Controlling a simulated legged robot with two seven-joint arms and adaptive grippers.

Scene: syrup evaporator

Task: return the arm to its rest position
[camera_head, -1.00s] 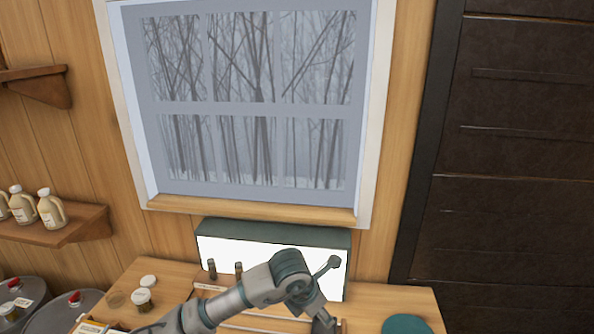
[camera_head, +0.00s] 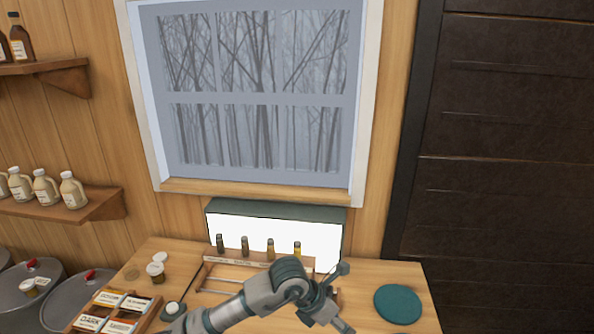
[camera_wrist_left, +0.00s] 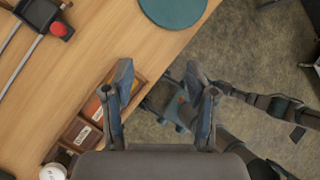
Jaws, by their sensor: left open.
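My left arm (camera_head: 262,296) comes in from the lower left of the head view and bends over the table's front part. My right gripper is not seen.
A rack (camera_head: 245,257) with several small bottles stands before a bright white panel (camera_head: 310,234). A teal disc (camera_head: 398,304) lies at the table's right. A box of labelled packets (camera_head: 118,312) is at the left. Grey floor (camera_wrist_left: 265,60) lies beyond the table edge.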

